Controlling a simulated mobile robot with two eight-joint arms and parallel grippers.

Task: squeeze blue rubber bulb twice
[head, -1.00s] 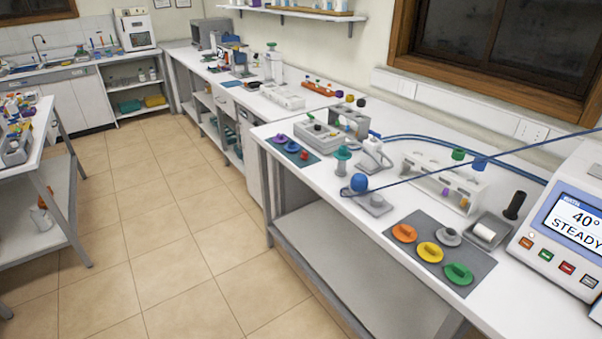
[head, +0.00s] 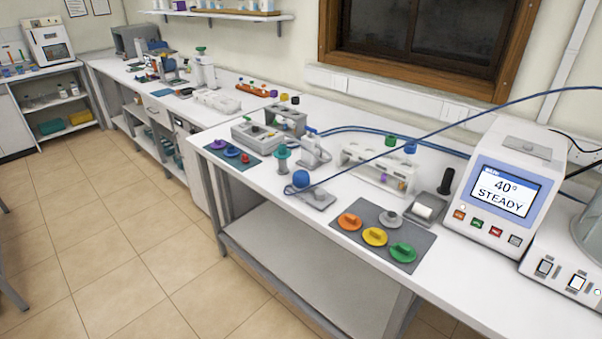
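The blue rubber bulb (head: 301,179) is a small round ball near the front edge of the white bench (head: 270,215). It sits at the left end of a small grey plate (head: 318,199), and a thin blue tube runs from beside it up to the right across the view. Neither of my grippers shows in the head view.
A grey mat (head: 366,246) with orange, yellow, green and grey knobbed discs lies right of the bulb. A bath unit (head: 508,190) reading "40° STEADY" stands further right. A teal-topped holder (head: 281,158) stands behind-left. Tiled floor (head: 130,240) is clear in front.

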